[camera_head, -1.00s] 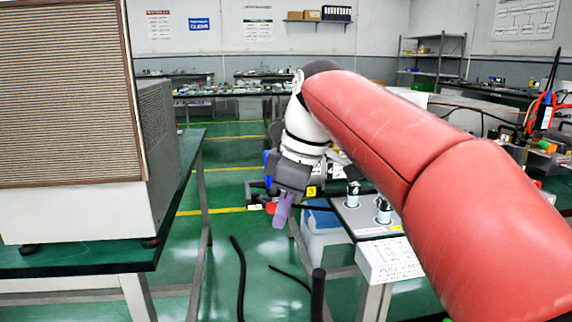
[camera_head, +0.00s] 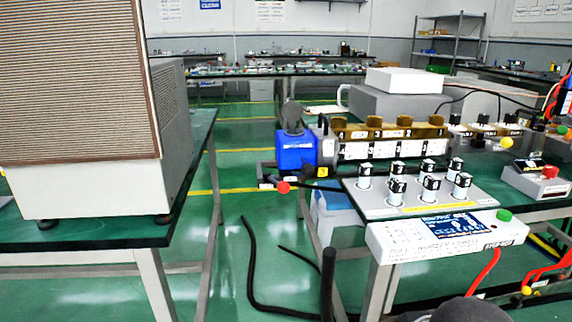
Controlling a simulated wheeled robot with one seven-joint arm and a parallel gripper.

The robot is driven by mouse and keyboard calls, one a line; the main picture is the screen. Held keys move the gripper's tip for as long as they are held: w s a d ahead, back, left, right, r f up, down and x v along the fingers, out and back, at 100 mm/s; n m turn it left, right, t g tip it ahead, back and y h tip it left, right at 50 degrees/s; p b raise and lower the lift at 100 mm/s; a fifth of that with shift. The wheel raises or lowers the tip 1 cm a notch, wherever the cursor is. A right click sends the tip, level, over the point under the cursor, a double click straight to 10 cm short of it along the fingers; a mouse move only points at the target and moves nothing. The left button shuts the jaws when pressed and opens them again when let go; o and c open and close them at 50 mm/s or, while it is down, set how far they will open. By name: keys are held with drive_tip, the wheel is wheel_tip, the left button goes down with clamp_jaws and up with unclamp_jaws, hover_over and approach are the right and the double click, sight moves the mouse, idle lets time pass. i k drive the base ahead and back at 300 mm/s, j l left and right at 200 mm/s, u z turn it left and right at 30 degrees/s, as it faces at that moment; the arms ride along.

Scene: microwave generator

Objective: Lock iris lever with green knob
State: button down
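I cannot make out for certain which part is the iris lever. A green knob or button (camera_head: 504,215) sits on the right end of a white box with a small blue screen (camera_head: 455,222), at the right bench's front edge. A smaller green spot (camera_head: 562,130) shows at the far right, near the yellow knob (camera_head: 506,142); its shape is too small to tell. A red knob (camera_head: 283,187) is on a dark rod left of the bench equipment. My gripper is out of view; only a dark rounded piece, perhaps my arm, shows at the bottom edge.
Several white-and-black cylinders stand on a grey plate (camera_head: 400,206) on the right bench. Behind them are a blue unit (camera_head: 296,150) and a brown-topped row of blocks (camera_head: 390,132). A large ribbed cabinet (camera_head: 80,90) stands on the left table. Cables hang and lie between the benches.

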sight(561, 130)
drive_tip(key=z, duration=1.25)
